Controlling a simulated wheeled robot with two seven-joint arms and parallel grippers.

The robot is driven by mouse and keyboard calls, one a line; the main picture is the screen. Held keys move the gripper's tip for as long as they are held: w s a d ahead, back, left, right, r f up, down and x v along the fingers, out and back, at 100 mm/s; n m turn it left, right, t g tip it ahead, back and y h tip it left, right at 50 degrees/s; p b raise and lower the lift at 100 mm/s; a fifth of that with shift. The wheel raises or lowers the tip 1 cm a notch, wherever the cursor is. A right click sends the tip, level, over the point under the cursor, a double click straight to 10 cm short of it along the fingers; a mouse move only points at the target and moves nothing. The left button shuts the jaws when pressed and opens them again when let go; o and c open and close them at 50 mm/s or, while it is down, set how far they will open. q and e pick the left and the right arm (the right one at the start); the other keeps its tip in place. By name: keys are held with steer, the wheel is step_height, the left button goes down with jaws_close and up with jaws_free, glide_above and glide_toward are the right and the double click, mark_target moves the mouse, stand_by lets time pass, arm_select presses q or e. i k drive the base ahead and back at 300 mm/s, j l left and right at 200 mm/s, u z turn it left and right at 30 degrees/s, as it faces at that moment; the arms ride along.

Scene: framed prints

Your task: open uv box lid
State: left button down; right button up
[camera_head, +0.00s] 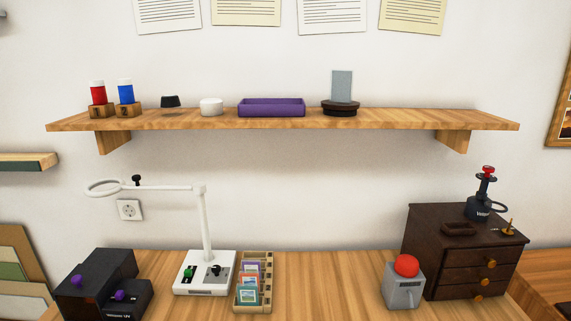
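A black box (98,270), which looks like the UV box, stands at the left end of the table. It has a purple knob (77,280) on it, and no inside of it shows, so its lid looks shut. A lower black part (126,303) with another purple knob (120,295) and small white lettering sits at its right front. I cannot tell whether the two parts are joined. The bottom of the picture cuts off the front. Neither of my grippers is in view.
Right of the box stand a white ring-arm stand (205,272) and a wooden card rack (254,283). A grey box with a red button (405,268) and a dark drawer chest (463,255) stand at right. The middle table (320,285) is clear. A loaded shelf (290,121) hangs above.

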mark_target(86, 281)
steer(key=u, duration=1.35)
